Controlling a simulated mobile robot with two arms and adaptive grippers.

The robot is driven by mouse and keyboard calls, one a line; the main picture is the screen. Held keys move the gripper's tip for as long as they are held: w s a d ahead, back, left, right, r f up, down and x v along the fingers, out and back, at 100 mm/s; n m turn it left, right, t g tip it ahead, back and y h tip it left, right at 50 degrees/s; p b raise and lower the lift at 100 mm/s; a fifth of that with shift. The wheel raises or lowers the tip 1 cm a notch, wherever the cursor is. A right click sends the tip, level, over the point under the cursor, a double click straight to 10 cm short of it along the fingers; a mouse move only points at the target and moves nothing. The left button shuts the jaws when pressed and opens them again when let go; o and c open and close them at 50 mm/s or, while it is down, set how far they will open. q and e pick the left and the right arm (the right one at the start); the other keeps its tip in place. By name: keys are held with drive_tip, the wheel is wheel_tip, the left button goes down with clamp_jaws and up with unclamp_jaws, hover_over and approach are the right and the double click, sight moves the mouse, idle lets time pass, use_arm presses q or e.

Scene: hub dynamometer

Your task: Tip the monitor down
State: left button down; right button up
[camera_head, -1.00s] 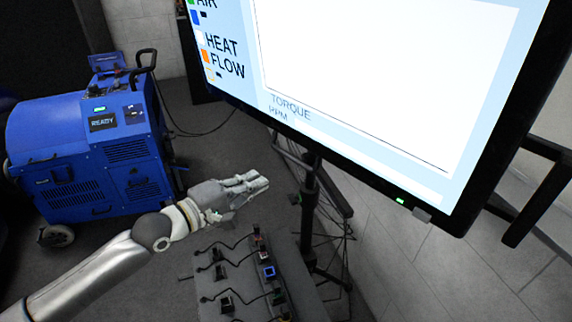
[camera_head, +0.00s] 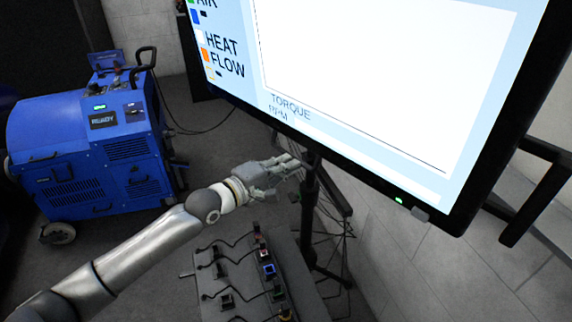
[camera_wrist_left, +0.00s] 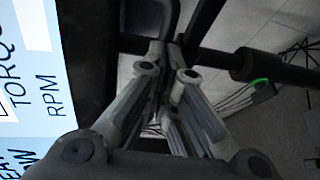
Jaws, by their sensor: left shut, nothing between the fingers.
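The large monitor (camera_head: 385,75) fills the upper right of the head view, with a bright screen, a black frame and the words HEAT FLOW, TORQUE and RPM. It also shows at the left of the left wrist view (camera_wrist_left: 38,60). My left gripper (camera_head: 296,164) is shut and empty, just below the monitor's lower edge and close to the dark stand pole (camera_head: 309,205). In the left wrist view its fingers (camera_wrist_left: 170,52) point toward dark parts beside the frame. I cannot tell whether they touch. My right gripper is not in view.
A blue dynamometer cart (camera_head: 85,150) stands at the left. A grey table (camera_head: 245,255) with several small modules and cables lies below my left arm. A dark wall bracket (camera_head: 535,195) is at the right. Cables hang by the pole, and open floor lies between cart and pole.

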use_arm(q)
drive_tip(key=b+x, duration=0.2)
drive_tip(key=x, duration=0.3)
drive_tip(key=shift+r, duration=0.2)
